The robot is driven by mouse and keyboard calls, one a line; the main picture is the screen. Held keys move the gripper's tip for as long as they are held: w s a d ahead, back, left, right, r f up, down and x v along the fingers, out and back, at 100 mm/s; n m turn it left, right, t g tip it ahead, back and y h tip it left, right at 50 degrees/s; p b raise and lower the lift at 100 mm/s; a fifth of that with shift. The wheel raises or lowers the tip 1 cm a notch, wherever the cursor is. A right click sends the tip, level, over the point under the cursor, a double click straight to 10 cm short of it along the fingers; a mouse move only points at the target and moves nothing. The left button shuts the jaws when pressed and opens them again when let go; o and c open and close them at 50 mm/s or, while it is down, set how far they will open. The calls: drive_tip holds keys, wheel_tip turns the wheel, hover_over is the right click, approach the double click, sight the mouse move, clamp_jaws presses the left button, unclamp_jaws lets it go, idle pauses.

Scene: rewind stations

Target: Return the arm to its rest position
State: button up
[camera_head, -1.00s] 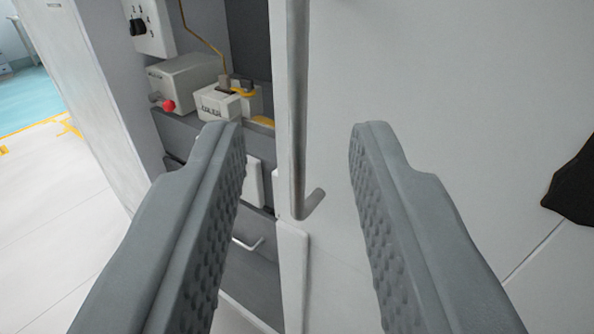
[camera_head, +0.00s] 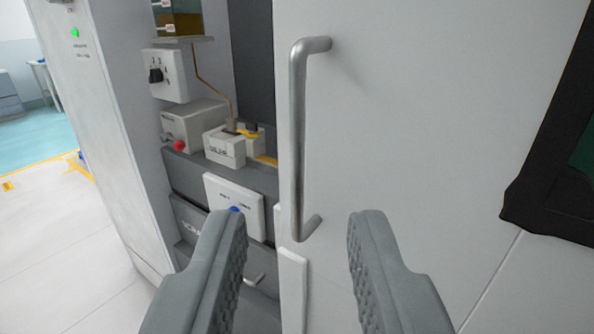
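My gripper (camera_head: 299,225) is open, its two grey ridged fingers wide apart with nothing between them. It is in front of a white cabinet door (camera_head: 420,120) with a vertical metal bar handle (camera_head: 298,140). The lower end of the handle appears between and beyond the fingertips. The fingers do not appear to touch it. The rest of my arm is not in view.
Left of the door is an open bay with a rotary switch box (camera_head: 165,75), a grey box with a red knob (camera_head: 192,124), and a white panel with a blue button (camera_head: 236,205). A black-framed screen (camera_head: 550,190) is at the right. Open floor (camera_head: 60,250) lies at the left.

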drive_tip(key=s+a+f, duration=0.1)
drive_tip(key=s, duration=1.5)
drive_tip(key=s+a, duration=0.2)
drive_tip(key=s, duration=1.3)
drive_tip(key=shift+s+f+g+y, duration=0.3)
drive_tip(key=shift+s+f, duration=0.05)
drive_tip(key=shift+s, duration=0.05)
